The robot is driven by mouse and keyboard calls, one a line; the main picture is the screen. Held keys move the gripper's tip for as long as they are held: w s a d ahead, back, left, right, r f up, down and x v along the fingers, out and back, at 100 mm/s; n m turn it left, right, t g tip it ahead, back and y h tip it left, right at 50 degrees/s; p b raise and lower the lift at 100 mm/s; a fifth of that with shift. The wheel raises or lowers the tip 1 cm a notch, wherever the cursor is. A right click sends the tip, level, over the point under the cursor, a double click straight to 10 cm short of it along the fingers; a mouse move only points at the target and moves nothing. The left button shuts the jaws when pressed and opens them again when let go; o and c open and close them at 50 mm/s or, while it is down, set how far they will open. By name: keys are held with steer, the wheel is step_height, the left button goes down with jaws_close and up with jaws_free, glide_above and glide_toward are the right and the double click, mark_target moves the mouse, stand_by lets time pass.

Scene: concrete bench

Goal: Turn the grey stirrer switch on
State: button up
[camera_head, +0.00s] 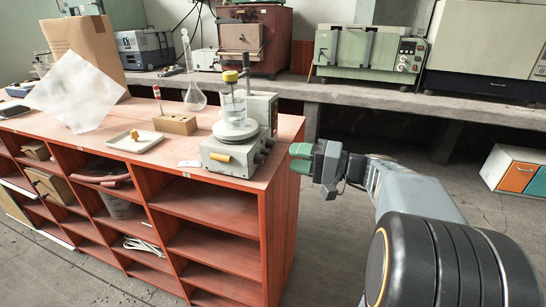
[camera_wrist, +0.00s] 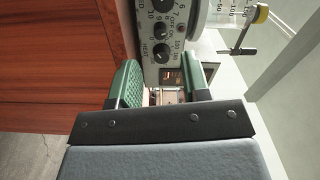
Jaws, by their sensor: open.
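The grey stirrer (camera_head: 252,152) stands at the right end of the red wooden shelf unit, with a glass vessel (camera_head: 233,105) on its round top. In the wrist view its grey panel (camera_wrist: 149,45) shows dark knobs and a "HEAT" mark. A small dark switch (camera_wrist: 170,76) lies between the fingers as seen there; its on or off position is too small to tell. My gripper (camera_head: 297,158) is open and empty, just right of the stirrer. In the wrist view its green fingers (camera_wrist: 160,72) spread on either side of the switch; contact cannot be told.
The red shelf unit (camera_head: 215,205) also bears a wooden block (camera_head: 175,124), a white tray (camera_head: 134,141), a flask (camera_head: 194,97) and a cardboard box (camera_head: 88,45). A concrete bench (camera_head: 300,88) with several machines runs behind. Floor right of the shelf is clear around my arm.

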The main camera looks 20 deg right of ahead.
mark_target(273, 167)
steer(key=x, duration=0.6)
steer(key=shift+w+a+b, duration=0.15)
steer(key=shift+a+b, duration=0.05)
steer(key=shift+b, duration=0.15)
steer(key=shift+c, duration=0.3)
